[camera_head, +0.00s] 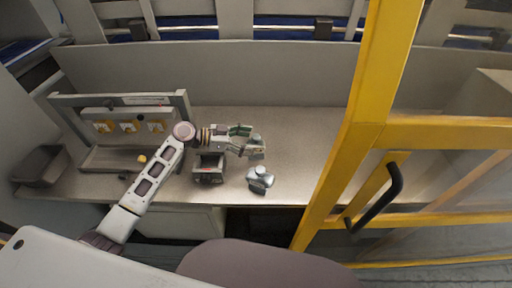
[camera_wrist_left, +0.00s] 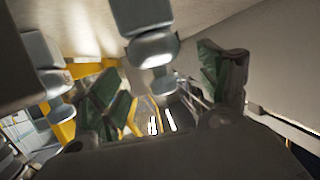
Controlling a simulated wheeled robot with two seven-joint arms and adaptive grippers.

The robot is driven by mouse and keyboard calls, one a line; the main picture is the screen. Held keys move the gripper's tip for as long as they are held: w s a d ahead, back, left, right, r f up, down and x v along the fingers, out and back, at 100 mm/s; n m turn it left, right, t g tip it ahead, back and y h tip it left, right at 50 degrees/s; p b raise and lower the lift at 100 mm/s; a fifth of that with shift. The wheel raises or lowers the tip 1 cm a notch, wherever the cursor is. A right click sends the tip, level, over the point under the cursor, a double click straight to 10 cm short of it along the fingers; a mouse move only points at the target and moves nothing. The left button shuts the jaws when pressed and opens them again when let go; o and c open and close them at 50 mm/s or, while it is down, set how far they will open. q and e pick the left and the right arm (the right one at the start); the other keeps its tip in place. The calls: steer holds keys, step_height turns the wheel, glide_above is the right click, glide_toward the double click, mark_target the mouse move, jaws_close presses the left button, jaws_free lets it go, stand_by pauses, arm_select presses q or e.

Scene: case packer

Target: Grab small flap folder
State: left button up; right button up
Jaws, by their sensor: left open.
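Two small grey-silver metal parts, seemingly the flap folders, are on the beige worktop in the head view. The nearer one (camera_head: 260,180) stands apart from my gripper. The farther one (camera_head: 257,150) is at the fingertips of my left gripper (camera_head: 247,141). In the left wrist view, my left gripper (camera_wrist_left: 165,90) is open, its green-padded fingers spread wide. A rounded grey metal part (camera_wrist_left: 150,50) shows between and above the fingers; I cannot tell whether they touch it. My right gripper is not in view.
A dark open box (camera_head: 208,175) stands beside the gripper. A grey rack with yellow parts (camera_head: 118,127) and a dark bin (camera_head: 42,167) are at the left. A yellow door frame (camera_head: 352,130) with a black handle (camera_head: 376,197) stands at right. The worktop behind the gripper is clear.

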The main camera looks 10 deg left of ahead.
mark_target(256, 141)
arm_select(q)
steer(key=x, duration=0.2)
steer(key=shift+d+p, duration=0.3)
steer(key=shift+p, duration=0.1)
steer(key=shift+w+d+f, duration=0.15)
steer(key=shift+d, duration=0.15)
steer(key=c, duration=1.5)
steer(key=shift+r+b, duration=0.8)
steer(key=shift+r, duration=4.3)
